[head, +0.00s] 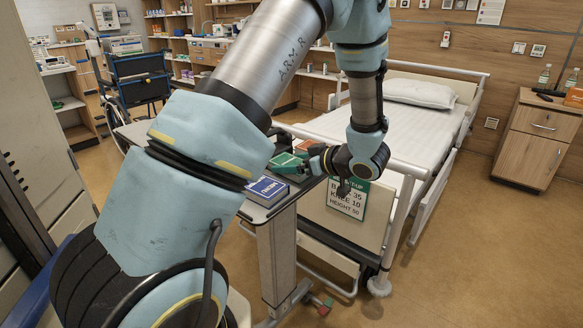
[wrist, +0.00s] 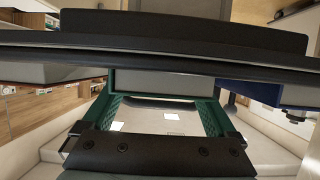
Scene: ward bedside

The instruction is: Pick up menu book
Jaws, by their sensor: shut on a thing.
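A blue book (head: 267,188) with white lettering that looks like MENU lies flat on the overbed table's near end. A green book-like item (head: 284,163) is just behind it. My gripper (head: 308,164) reaches in from the right and is shut on the green item, apart from the blue book. Whether the green item touches the table is hard to tell.
The overbed table (head: 259,214) is narrow. A red item (head: 305,145) lies behind the green one. The bed (head: 405,118) with a hanging sign (head: 347,197) stands close on the right. A wheelchair (head: 139,82) is at the back left. A bedside cabinet (head: 535,143) stands far right; floor before it is clear.

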